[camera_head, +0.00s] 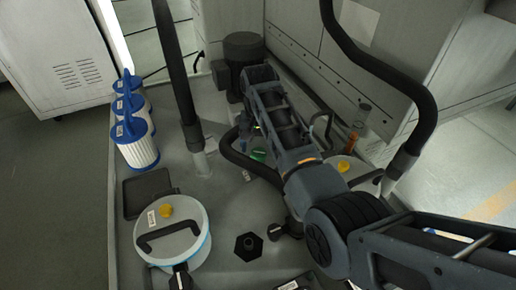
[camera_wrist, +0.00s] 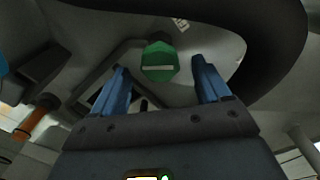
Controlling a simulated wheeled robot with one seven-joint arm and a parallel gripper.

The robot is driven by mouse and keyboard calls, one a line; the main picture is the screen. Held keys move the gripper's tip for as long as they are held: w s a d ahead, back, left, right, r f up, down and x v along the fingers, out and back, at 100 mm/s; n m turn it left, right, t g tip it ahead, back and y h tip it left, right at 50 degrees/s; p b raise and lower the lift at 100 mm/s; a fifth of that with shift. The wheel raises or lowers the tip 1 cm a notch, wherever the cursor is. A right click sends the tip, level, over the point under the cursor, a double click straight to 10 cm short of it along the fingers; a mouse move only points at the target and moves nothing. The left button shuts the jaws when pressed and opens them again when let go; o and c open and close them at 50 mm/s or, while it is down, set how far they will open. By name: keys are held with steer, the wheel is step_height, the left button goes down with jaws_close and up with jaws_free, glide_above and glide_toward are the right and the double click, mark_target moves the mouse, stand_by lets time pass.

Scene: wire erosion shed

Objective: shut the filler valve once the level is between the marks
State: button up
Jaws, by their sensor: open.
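A green knob (camera_wrist: 160,62) with a pale bar across its face, apparently the filler valve, sits in the wrist view between and beyond my fingertips. In the head view only a bit of green (camera_head: 258,155) shows beside my arm. My gripper (camera_wrist: 160,72) is open, with one blue finger to each side of the knob; I cannot tell whether they touch it. In the head view my forearm hides the fingers. An upright tube with orange in its lower part (camera_head: 353,141) stands to the right, perhaps the level gauge. It also shows in the wrist view (camera_wrist: 36,124). I cannot make out its marks.
A thick dark hose (camera_wrist: 288,45) curves close by on the right of the wrist view. Blue-capped white filter cartridges (camera_head: 135,145) stand at the tank top's left edge. A round lidded container (camera_head: 185,243) is at front left. A dark cylinder (camera_head: 243,48) stands behind.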

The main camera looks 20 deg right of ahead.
steer(key=shift+f, duration=0.95)
steer(key=c, duration=1)
